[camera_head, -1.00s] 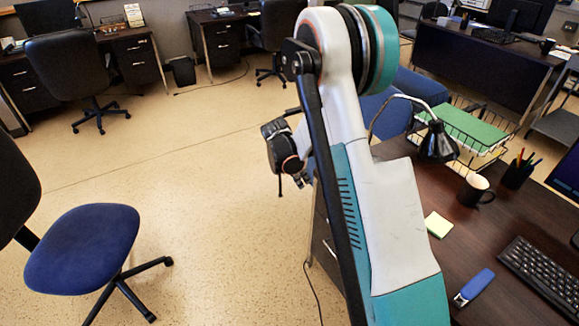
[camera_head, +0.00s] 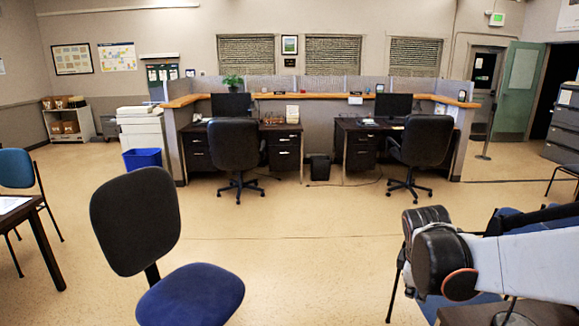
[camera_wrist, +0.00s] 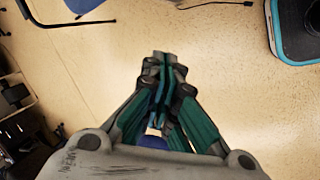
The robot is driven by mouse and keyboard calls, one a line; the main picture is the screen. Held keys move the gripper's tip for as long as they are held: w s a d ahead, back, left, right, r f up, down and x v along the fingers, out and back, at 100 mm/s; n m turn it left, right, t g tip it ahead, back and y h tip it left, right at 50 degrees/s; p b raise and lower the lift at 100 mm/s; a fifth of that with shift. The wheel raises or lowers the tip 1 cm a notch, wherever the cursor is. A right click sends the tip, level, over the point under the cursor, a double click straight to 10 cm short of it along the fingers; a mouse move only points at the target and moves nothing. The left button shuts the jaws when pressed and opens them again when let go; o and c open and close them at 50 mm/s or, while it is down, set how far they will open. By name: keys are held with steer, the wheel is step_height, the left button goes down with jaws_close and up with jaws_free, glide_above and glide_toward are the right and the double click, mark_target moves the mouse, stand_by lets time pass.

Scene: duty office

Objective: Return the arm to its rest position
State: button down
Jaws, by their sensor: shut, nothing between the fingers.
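My gripper (camera_wrist: 164,62) shows in the wrist view, its green and grey fingers together at the tips with nothing held. It hangs over the speckled tan floor (camera_wrist: 225,75), clear of any object. In the head view, part of my arm (camera_head: 500,262), a white link with a black joint, reaches in from the lower right. My gripper is not visible in the head view.
A blue-seated office chair (camera_head: 190,296) stands at the lower left, near a dark table (camera_head: 42,240). A dark desk (camera_head: 480,315) lies under my arm. Two black chairs (camera_head: 234,150) (camera_head: 428,145) stand at the back counter. The middle floor is open.

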steer(key=s+a+r+m+t+y, duration=0.1)
steer(key=s+a+r+m+t, duration=0.1)
steer(key=s+a+m, duration=0.3)
steer(key=s+a+r+m+t+y, duration=0.1)
steer(key=s+a+r+m, duration=0.3)
steer(key=s, duration=0.9)
steer(key=shift+s+a+r+m+t+y, duration=0.2)
steer(key=shift+s+a+m+t+y, duration=0.15)
steer(key=shift+a+m, duration=0.4)
steer(key=shift+w+d, duration=0.1)
steer(key=shift+d, duration=0.05)
